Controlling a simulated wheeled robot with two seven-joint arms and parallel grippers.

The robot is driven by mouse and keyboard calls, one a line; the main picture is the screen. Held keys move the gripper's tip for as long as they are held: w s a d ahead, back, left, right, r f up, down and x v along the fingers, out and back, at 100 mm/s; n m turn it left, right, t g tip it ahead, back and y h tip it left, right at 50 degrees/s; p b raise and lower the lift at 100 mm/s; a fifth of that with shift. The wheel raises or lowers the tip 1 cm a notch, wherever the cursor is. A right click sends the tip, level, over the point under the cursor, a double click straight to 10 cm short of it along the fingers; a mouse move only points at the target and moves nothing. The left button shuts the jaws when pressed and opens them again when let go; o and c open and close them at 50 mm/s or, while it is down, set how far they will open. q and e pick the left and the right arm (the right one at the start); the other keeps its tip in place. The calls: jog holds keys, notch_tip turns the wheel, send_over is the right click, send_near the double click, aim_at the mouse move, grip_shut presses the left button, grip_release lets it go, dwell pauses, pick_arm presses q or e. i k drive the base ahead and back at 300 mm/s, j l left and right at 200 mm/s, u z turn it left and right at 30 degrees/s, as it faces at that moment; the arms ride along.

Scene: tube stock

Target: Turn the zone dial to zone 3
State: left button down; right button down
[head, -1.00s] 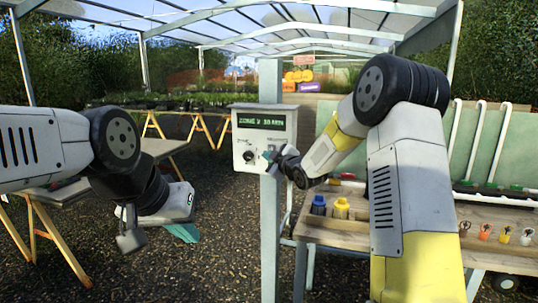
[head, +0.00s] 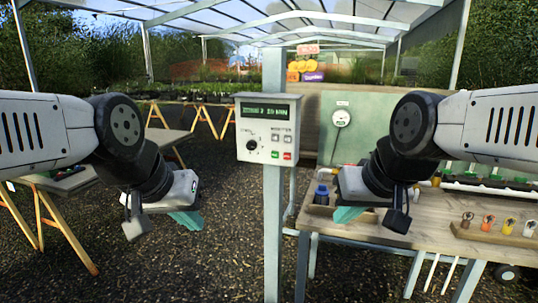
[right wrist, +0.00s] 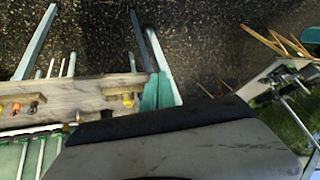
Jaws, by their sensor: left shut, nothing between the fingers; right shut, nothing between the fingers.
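The zone dial (head: 252,145) is a dark round knob on the lower left face of a pale control box (head: 243,126) fixed to a post. The box's green display (head: 268,111) shows a line of text that seems to read "ZONE", a blurred digit and "MAN"; I cannot read the digit for sure. Small buttons (head: 281,147) sit to the right of the dial. My left gripper (head: 187,220) is shut and empty, low and left of the box. My right gripper (head: 350,215) is shut and empty, right of the box above the bench. Both are clear of the dial.
The post (head: 272,220) stands in front. A wooden bench (head: 400,228) at right holds a blue bottle (head: 322,194) and a rack of small coloured items (head: 488,222). A gauge (head: 341,117) is on the green panel behind. Open gravel lies between the left gripper and the post.

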aim_at(251, 145)
jog(key=i+l+u, duration=0.1)
jog(key=l+u, duration=0.3)
jog(key=i+l+u, duration=0.1)
jog(key=u, duration=0.25)
jog(key=l+u, duration=0.4)
